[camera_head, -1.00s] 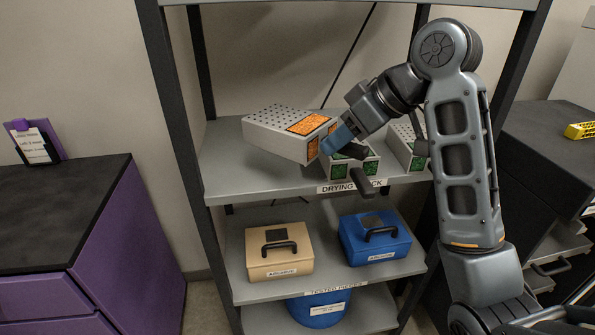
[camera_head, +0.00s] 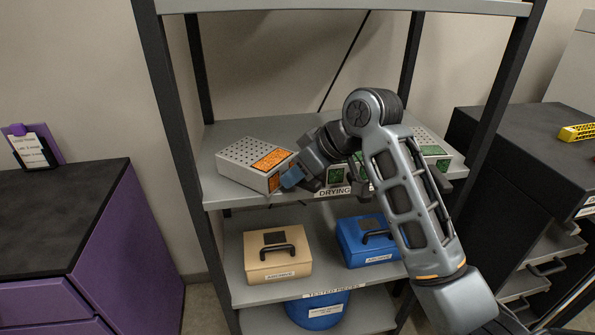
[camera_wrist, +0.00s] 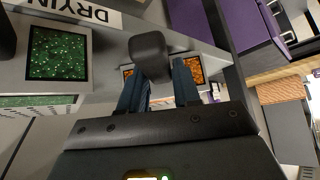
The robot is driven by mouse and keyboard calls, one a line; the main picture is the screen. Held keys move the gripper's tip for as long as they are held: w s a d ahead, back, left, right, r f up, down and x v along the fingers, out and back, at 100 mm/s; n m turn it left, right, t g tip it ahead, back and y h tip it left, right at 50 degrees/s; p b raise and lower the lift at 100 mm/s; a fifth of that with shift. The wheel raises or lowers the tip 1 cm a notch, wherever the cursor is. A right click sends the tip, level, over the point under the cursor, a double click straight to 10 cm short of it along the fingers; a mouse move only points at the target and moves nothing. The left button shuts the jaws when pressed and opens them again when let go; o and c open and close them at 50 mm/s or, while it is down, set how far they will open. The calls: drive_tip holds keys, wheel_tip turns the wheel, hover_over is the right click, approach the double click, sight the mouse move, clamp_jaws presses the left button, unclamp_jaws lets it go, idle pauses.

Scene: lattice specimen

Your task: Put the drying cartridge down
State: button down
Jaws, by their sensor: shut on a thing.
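The drying cartridge (camera_head: 243,155) is a grey, perforated box with orange panels. It is at the left end of the drying rack shelf (camera_head: 222,192), close over or on the surface; I cannot tell which. My gripper (camera_head: 291,178) is at its right front end. In the wrist view my gripper (camera_wrist: 160,88) has its two blue-grey fingers on either side of a dark handle (camera_wrist: 149,50), with orange panels (camera_wrist: 189,70) behind it. The gripper is shut on the cartridge's handle. My arm hides part of the shelf.
Green-panelled cartridges stand to the right, one partly hidden behind my gripper (camera_head: 337,176) and one farther right (camera_head: 432,150). The shelf below holds a tan case (camera_head: 277,258) and a blue case (camera_head: 352,245). A dark rack post (camera_head: 170,120) stands left of the cartridge.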

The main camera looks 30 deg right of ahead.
drive_tip(key=c, duration=0.8)
unclamp_jaws()
drive_tip(key=v, duration=1.2)
